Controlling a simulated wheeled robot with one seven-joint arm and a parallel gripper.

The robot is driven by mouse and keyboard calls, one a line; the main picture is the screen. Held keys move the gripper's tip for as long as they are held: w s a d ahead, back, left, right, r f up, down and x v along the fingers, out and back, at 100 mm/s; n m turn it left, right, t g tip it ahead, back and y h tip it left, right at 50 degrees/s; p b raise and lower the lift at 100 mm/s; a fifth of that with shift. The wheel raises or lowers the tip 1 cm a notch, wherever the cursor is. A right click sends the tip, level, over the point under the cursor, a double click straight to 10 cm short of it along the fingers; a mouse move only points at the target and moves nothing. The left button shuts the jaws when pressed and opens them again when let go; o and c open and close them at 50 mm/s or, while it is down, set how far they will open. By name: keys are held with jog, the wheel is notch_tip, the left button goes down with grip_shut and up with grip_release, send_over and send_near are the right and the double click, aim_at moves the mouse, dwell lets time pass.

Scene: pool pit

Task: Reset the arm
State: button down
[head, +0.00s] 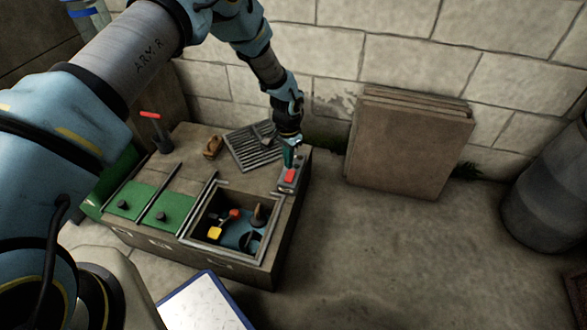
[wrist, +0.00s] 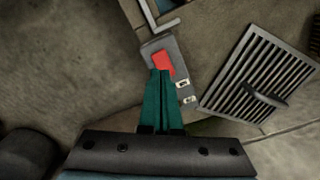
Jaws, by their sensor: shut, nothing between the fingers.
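My gripper (head: 290,157) reaches down to the right end of a low brown box. In the wrist view my green gripper fingers (wrist: 161,75) are shut together with nothing between them. Their tips are at a red switch (wrist: 163,62) on a small grey control box (wrist: 168,48); I cannot tell whether they touch it. In the head view the red switch (head: 290,175) shows just below the fingertips. The blue arm reaches across the top left of the head view.
The brown box (head: 275,272) has an open pit with a blue pump (head: 238,235), green lids (head: 172,212) and a grate (head: 252,147). Brown panels (head: 408,150) lean on the wall. A grey barrel (head: 548,200) stands right. The floor between is clear.

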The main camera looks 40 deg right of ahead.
jog(key=shift+r, duration=0.55)
jog(key=w+a+r+n, duration=0.3)
jog(key=w+a+r, duration=0.4)
jog(key=a+r, duration=0.3)
jog(key=w+a+r+n, duration=0.4)
jog(key=w+a+r, duration=0.3)
jog(key=a+r, duration=0.35)
jog(key=s+a+r+n+t, duration=0.15)
jog(key=a+r, duration=0.25)
jog(key=a, duration=0.4)
jog(key=a+r+n, duration=0.3)
jog(key=a+r, duration=0.1)
jog(key=a, duration=0.5)
jog(key=s+a+r+n, duration=0.45)
jog(key=s+a, duration=0.35)
jog(key=a, duration=0.3)
notch_tip(320, 180, up, 25)
jog(key=p, duration=2.5)
jog(key=shift+s+a, duration=0.25)
jog(key=shift+a, duration=0.05)
